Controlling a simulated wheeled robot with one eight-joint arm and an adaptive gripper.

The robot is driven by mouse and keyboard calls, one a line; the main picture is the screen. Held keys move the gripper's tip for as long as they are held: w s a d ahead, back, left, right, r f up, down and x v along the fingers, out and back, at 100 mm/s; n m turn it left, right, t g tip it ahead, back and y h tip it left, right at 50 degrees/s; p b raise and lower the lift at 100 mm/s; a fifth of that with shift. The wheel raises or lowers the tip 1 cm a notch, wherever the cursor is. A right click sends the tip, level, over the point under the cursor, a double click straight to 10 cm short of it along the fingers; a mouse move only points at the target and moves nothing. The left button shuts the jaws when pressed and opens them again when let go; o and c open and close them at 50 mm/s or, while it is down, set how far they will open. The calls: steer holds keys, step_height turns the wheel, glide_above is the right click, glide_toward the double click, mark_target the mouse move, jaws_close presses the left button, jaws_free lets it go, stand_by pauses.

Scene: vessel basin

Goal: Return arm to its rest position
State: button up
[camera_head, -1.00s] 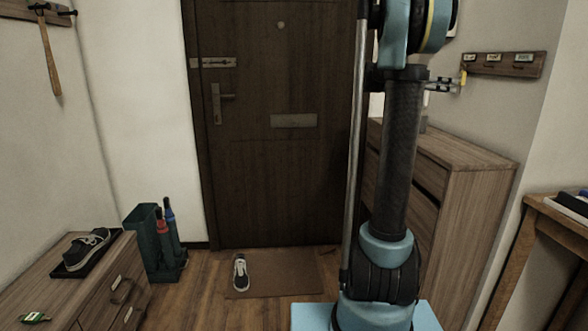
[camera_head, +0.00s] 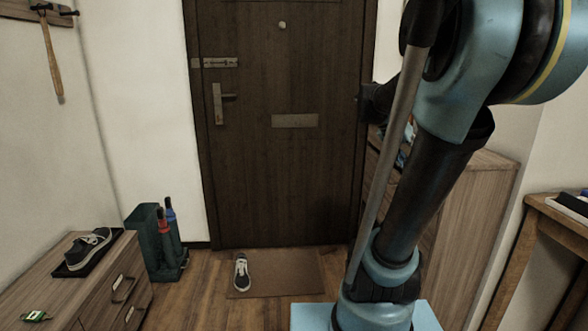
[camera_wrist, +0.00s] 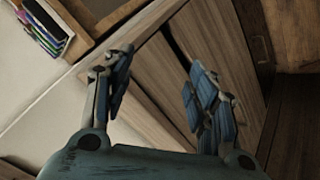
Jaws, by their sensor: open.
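My gripper (camera_wrist: 160,85) is open and empty in the wrist view, its two blue-padded fingers spread apart. Behind the fingers is a tall wooden cabinet (camera_wrist: 165,75), which seems close, though the gap cannot be judged. In the head view my arm rises from its base and leans right, with its upper links large at the top right. The gripper itself is mostly hidden behind the arm there. The wooden cabinet (camera_head: 480,215) stands behind the arm, right of the door.
A dark door (camera_head: 295,170) stands ahead, with a shoe (camera_head: 242,272) on a brown mat (camera_head: 295,272). A low bench (camera_head: 95,285) with a shoe on a tray and an umbrella stand (camera_head: 150,245) are left. A wooden table (camera_head: 555,215) is right.

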steer(key=s+a+f+n+y, duration=0.4)
steer(key=s+a+f, duration=0.3)
steer(key=a+f, duration=0.2)
steer(key=s+a+f+n+t+y, duration=0.1)
steer(key=s+a+f+n+y, duration=0.3)
steer(key=s+a+f, duration=0.3)
step_height(320, 180, down, 4)
steer(key=a, duration=0.2)
steer(key=shift+s+a+r+n, duration=0.15)
steer(key=shift+a+n, duration=0.15)
steer(key=shift+w+f, duration=0.2)
steer(key=shift+w, duration=0.2)
stand_by(0.8)
